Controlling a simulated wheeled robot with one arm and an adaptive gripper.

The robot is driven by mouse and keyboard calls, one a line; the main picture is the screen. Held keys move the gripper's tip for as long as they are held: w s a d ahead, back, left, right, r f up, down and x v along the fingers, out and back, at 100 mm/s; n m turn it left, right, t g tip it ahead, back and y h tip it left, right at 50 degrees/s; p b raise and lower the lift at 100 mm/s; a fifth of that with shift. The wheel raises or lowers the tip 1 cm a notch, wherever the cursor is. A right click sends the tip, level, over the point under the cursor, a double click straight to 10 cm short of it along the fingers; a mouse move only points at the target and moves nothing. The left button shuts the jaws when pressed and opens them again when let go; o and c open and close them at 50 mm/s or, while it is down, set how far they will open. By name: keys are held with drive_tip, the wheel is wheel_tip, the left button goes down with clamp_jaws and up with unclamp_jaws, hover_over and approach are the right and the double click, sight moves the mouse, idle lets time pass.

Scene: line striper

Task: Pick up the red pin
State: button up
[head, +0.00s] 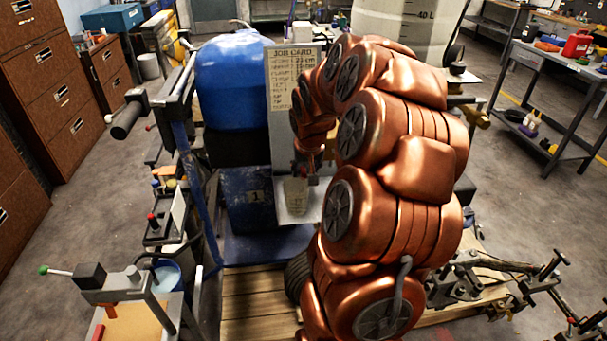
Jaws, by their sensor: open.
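My copper arm fills the middle and right of the head view and arches over toward the blue-framed machine. My gripper (304,173) is small and partly hidden at the arm's far end, in front of the grey job-card panel (283,125). It is open, and I see nothing held in it. Another red piece (108,311) is at the lower-left bench fixture, also not surely the pin.
The machine carries a blue tank (233,80) and stands on a wooden pallet (255,305). A black-gripped handle (130,113) sticks out left. Brown cabinets (65,85) line the left, a tool bench (560,62) stands right. Floor between is mostly clear.

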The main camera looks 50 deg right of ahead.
sight(303, 169)
drive_tip(key=shift+w+d+p, duration=0.2)
drive_tip(key=shift+w+d, duration=0.3)
drive_tip(key=shift+w, duration=0.2)
drive_tip(key=shift+w+d+p, duration=0.2)
drive_tip(key=shift+w+d, duration=0.3)
drive_tip(key=shift+w, duration=0.15)
drive_tip(key=shift+p+x, duration=0.8)
drive_tip(key=shift+x, duration=1.8)
drive_tip(key=shift+c, duration=0.2)
clamp_jaws()
